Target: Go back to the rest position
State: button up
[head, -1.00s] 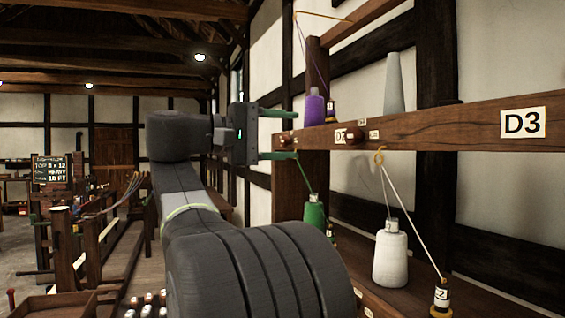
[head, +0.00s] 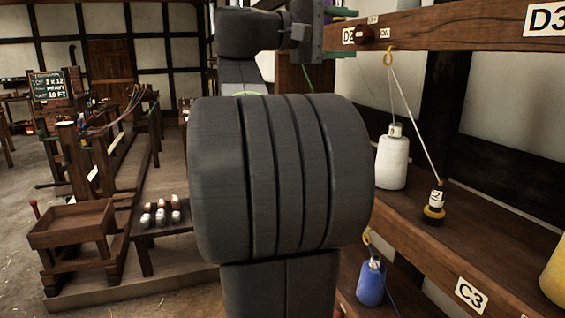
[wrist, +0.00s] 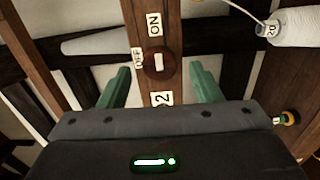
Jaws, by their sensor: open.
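My gripper (head: 350,32) is near the top of the head view, in front of the dark wooden rail. In the wrist view its two green fingers (wrist: 163,78) are spread wide and hold nothing. A round brown knob (wrist: 158,65) with a white mark lies between the fingers, with a clear gap on each side. The mark lines up with the ON label (wrist: 154,24); an OFF label (wrist: 138,58) is beside the knob. The same knob (head: 368,32) shows in the head view by the D2 label (head: 348,36). How far the fingertips are from the rail is unclear.
A white yarn cone (head: 392,162) and a small dark bobbin (head: 434,206) stand on the shelf below the rail. A blue cone (head: 371,282) is lower. A wooden tray (head: 72,222) and a low bench with spools (head: 160,215) stand left; open floor lies beyond.

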jog(key=shift+x, duration=1.2)
jog(key=b+v, duration=0.1)
jog(key=v, duration=1.3)
jog(key=p+x, duration=0.1)
jog(key=x, duration=1.3)
jog(key=shift+d+r+p, duration=0.1)
jog(key=shift+r+p, duration=0.05)
jog(key=shift+p, duration=0.2)
jog(key=n+p, duration=0.2)
jog(key=n, duration=0.1)
jog(key=shift+r, duration=0.1)
jog(key=n+p, duration=0.3)
jog(key=n, duration=0.2)
jog(key=n+p, duration=0.3)
jog(key=n, duration=0.3)
jog(key=shift+p, duration=0.4)
jog(key=shift+f+n+p, duration=0.25)
jog(key=shift+n+p, duration=0.4)
jog(key=shift+n, duration=1.05)
